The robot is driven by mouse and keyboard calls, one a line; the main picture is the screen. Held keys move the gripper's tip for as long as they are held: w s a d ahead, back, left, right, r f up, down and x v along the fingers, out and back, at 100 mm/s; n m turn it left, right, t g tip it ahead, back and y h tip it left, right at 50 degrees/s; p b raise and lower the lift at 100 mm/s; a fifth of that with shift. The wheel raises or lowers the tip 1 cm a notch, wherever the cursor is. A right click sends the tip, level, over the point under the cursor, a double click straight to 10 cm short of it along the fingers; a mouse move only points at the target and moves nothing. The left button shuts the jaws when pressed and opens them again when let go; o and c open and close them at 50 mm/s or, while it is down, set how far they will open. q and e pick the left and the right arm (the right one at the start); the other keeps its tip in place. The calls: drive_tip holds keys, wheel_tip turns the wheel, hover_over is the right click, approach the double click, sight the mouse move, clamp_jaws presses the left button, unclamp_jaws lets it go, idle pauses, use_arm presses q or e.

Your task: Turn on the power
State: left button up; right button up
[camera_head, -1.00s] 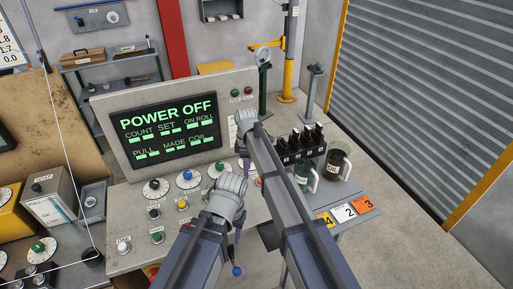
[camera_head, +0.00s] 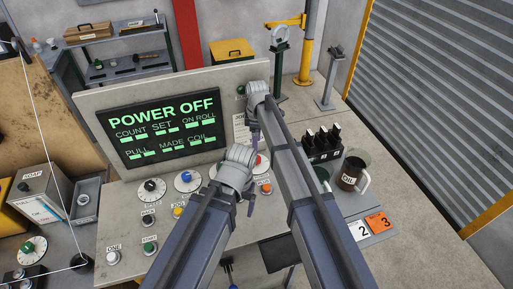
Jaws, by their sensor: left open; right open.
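The console's screen (camera_head: 163,128) reads POWER OFF in green letters. Dials and buttons sit on the sloped panel below it: a black-centred dial (camera_head: 151,190), a blue-centred dial (camera_head: 187,180), a yellow button (camera_head: 178,211), a green START button (camera_head: 150,247) and an orange button (camera_head: 266,188). A red knob (camera_head: 263,161) shows partly between my arms. My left gripper (camera_head: 251,206) is open over the panel's right part, its fingers small and dark. My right gripper (camera_head: 254,132) is open, higher, in front of the upright panel by the green lamp (camera_head: 241,90). Contact cannot be told.
A dark rack (camera_head: 321,153) and a mug (camera_head: 351,175) stand right of my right arm. Numbered tiles (camera_head: 378,223) lie at the front right. A yellow post (camera_head: 307,55) rises behind. A grey box (camera_head: 37,196) is at the left.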

sight(257, 157)
drive_tip(key=shift+s, duration=0.25)
use_arm(q)
wheel_tip(257, 157, down, 8)
drive_tip(key=b, duration=0.8)
drive_tip(key=shift+s+r, duration=0.1)
drive_tip(key=shift+r, duration=0.05)
use_arm(e)
wheel_tip(257, 157, down, 8)
drive_tip(key=shift+r, duration=0.2)
drive_tip(key=shift+c, duration=0.3)
clamp_jaws()
